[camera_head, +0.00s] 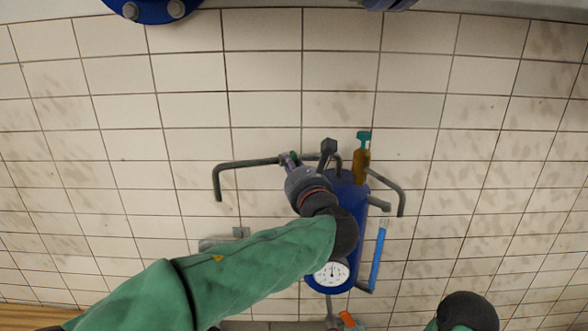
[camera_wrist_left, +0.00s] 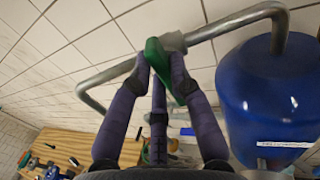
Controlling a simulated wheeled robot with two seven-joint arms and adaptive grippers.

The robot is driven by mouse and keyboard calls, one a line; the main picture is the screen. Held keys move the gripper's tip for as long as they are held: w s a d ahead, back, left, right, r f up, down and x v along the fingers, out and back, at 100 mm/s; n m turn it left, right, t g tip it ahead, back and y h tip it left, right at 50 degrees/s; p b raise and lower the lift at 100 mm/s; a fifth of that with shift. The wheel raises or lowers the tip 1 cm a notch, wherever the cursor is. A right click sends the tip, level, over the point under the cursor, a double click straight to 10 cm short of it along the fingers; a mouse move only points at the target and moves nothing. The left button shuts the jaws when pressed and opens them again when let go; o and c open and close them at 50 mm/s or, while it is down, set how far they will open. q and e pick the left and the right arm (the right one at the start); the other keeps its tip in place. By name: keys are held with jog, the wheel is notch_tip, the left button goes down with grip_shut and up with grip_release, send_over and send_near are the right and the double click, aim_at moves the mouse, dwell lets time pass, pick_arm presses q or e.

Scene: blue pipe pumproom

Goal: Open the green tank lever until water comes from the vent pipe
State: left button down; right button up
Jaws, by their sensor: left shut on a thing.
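The green tank lever (camera_wrist_left: 157,60) sits on the grey pipe beside the blue tank in the left wrist view. My left gripper (camera_wrist_left: 161,68) is shut on it, with a purple finger on each side. The grey vent pipe (camera_head: 240,164) runs left from the blue tank (camera_head: 345,190) and bends down to an open end. I see no water at that end. My right gripper is out of view; only part of that arm shows.
A brass valve (camera_head: 361,165) with a teal handle stands right of the lever. A blue sight tube (camera_head: 378,255) and a round gauge (camera_head: 332,273) are on the tank's front. A wooden bench (camera_wrist_left: 65,150) with tools shows in the wrist view. Tiled wall lies behind.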

pick_arm(q)
jog(key=shift+a+f+n+b, duration=0.1)
jog(key=shift+f+n+b, duration=0.05)
jog(key=shift+n+b, duration=1.25)
jog(key=shift+a+f+n+b, duration=0.1)
jog(key=shift+n+b, duration=1.05)
jog(key=shift+b, duration=0.4)
jog(key=shift+a+f+n+b, duration=0.1)
jog(key=shift+f+n+b, duration=0.05)
jog(key=shift+n+b, duration=1.25)
jog(key=c, duration=1.1)
grip_release()
jog(key=shift+c, duration=0.2)
jog(key=shift+r, duration=0.1)
jog(key=v, duration=1.2)
